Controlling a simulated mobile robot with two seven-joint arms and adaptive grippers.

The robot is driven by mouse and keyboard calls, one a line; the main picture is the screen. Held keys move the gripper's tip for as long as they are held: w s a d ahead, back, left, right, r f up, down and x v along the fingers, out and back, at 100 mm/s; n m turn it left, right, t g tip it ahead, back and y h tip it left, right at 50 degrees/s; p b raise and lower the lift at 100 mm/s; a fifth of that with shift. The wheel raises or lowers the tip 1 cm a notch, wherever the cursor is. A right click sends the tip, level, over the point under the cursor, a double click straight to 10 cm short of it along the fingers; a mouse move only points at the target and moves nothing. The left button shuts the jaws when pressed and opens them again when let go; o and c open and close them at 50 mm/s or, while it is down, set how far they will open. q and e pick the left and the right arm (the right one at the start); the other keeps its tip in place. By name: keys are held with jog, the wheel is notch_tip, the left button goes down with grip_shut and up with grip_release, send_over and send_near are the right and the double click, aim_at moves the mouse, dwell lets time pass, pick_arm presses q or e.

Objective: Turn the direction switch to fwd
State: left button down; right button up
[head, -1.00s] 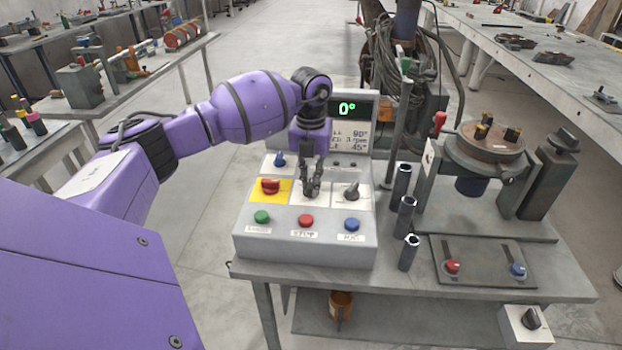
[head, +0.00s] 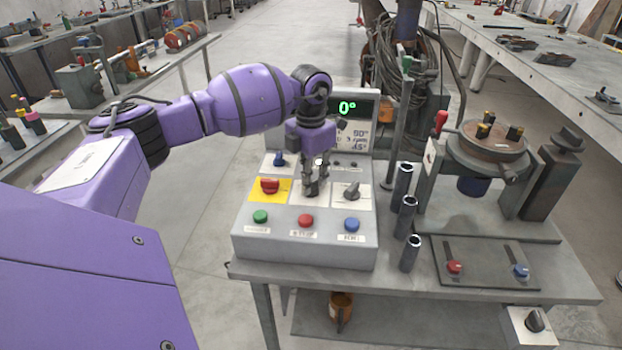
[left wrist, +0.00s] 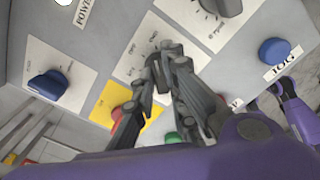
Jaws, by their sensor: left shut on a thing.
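The control box (head: 246,235) stands on the bench, with knobs and buttons on its sloped face. My left gripper (head: 311,192) comes down onto the middle white plate of the box, between the red knob on yellow and the grey-black knob at right. In the left wrist view the left gripper (left wrist: 166,66) is shut on a small dark knob (left wrist: 157,74) on that plate. It appears to be the direction switch; the fingers cover most of it. Its pointing direction and plate lettering are not readable. My right gripper is not in view.
A red knob (head: 270,186) and a grey-black knob (head: 352,190) sit close on either side. Green, red and blue buttons (head: 352,224) line the front. The display (head: 347,108) reads 0°. Dark tubes (head: 407,216) stand right of the box.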

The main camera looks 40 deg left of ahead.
pick_arm(q)
jog(key=shift+m, duration=0.3)
jog(key=c, duration=1.8)
grip_release()
jog(key=shift+o, duration=0.2)
notch_tip(320, 180, up, 12)
jog(key=shift+f, duration=0.1)
